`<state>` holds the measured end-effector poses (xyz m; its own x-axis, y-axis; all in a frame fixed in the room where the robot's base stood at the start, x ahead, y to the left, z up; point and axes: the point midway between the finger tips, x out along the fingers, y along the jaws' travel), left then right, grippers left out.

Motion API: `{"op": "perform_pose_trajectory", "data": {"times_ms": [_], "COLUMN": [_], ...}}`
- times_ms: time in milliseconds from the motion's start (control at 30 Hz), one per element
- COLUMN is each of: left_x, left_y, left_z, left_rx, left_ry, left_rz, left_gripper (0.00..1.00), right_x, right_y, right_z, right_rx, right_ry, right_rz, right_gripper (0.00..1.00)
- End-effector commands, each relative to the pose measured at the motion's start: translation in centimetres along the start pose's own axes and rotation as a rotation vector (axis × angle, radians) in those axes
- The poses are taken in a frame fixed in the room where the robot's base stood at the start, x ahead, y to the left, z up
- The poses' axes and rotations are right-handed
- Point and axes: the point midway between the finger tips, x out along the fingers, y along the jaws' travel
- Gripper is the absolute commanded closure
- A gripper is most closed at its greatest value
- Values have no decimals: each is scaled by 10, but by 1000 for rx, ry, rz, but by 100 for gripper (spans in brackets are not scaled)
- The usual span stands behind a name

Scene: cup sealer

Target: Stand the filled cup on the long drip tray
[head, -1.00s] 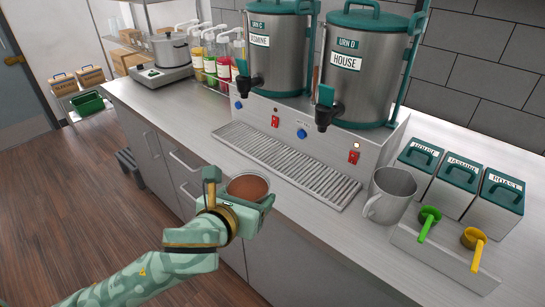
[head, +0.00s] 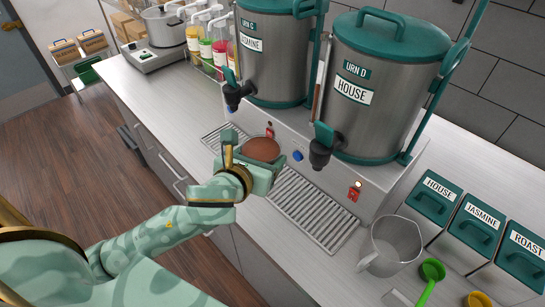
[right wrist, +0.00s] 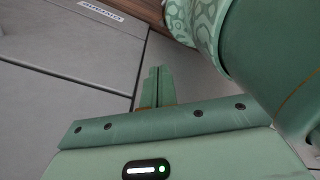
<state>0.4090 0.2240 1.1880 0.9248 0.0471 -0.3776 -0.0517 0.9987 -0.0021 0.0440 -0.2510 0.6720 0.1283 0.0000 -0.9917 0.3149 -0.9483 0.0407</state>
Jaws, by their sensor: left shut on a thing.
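My left gripper (head: 250,160) is shut on the filled cup (head: 262,150), which shows a brown surface. In the head view the cup is upright or nearly so and covers part of the long drip tray (head: 315,213). Its height above the tray is hard to tell. The tray is a grey slatted strip in front of the urns. In the right wrist view my right gripper (right wrist: 156,86) has its fingers together with nothing seen between them.
Urn C (head: 275,55) and urn D (head: 370,90) stand behind the tray, their taps (head: 321,147) jutting over it. A metal jug (head: 391,247) stands right of the tray, near labelled boxes (head: 478,224) and a green scoop (head: 431,271). Counter left of the tray is bare.

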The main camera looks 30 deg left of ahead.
Motion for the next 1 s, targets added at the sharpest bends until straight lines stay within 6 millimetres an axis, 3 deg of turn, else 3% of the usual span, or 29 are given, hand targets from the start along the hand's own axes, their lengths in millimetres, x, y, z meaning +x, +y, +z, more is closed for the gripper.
{"op": "perform_pose_trajectory", "data": {"times_ms": [100,200,267,400,700,800,1000], "left_x": [36,66,84,116,147,152,156], "left_y": [11,19,24,30,37,36,37], "left_z": [-2,-4,-4,-26,-42,-60,-68], "left_rx": [0,-2,-3,-1,-2,-2,1], "left_ry": [-3,-3,-3,0,-3,2,-3], "left_rz": [5,4,4,3,1,0,0], "left_gripper": [52,52,52,52,52,52,52], "right_x": [5,10,13,26,35,41,42], "right_y": [-6,-8,-8,-5,-4,-5,-6], "right_z": [22,30,29,17,13,18,20], "right_rx": [-1,-2,-2,-2,-1,-1,-1], "right_ry": [-32,-44,-43,-24,-15,-22,-25], "right_rz": [-9,-11,-11,-6,-5,-6,-7], "right_gripper": [100,100,100,100,100,100,100]}}
